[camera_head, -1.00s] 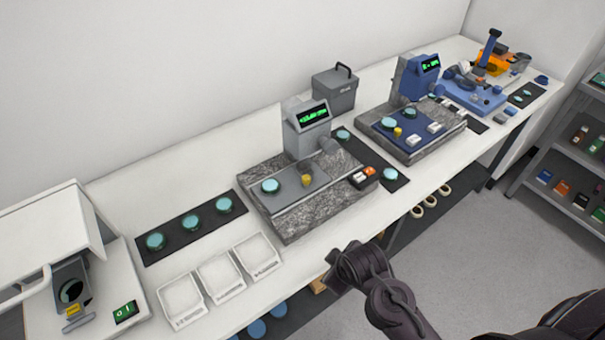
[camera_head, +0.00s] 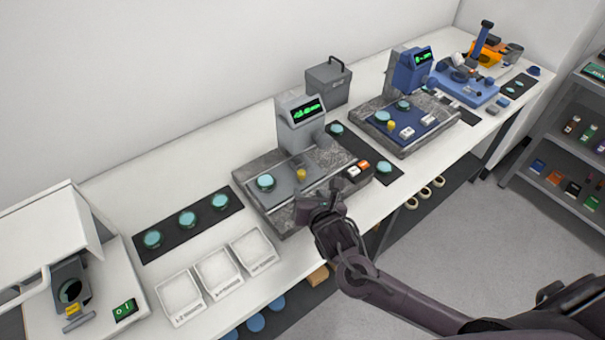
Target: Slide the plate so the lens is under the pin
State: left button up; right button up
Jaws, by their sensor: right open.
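The grey instrument (camera_head: 300,132) has a green display and stands on a speckled granite base (camera_head: 258,202). The lens is left of the instrument's head. The pin is too small to make out. My right gripper (camera_head: 322,203) is open, over the front edge of the granite base and in front of the yellow knob. No contact with the knob is visible. My left gripper is not in view.
A similar blue instrument (camera_head: 410,72) stands to the right. A grey box (camera_head: 327,83) is behind. White and orange buttons (camera_head: 358,167) sit right of the gripper. White trays (camera_head: 218,271) and a dark mat with lenses (camera_head: 172,245) are to the left.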

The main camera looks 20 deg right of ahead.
aim_at(302, 175)
jog(key=n, duration=0.1)
jog(key=w+r+n, duration=0.1)
jog(key=shift+d+n+t, duration=0.2)
jog(key=shift+n+t, duration=0.1)
jog(key=shift+t, duration=0.1)
jog(key=shift+w, duration=0.2)
jog(key=p+x, duration=0.1)
jog(key=x, duration=0.6)
jog(key=shift+w+d+f, duration=0.1)
jog(key=shift+w+f, duration=0.05)
jog(key=shift+w, duration=0.1)
grip_shut()
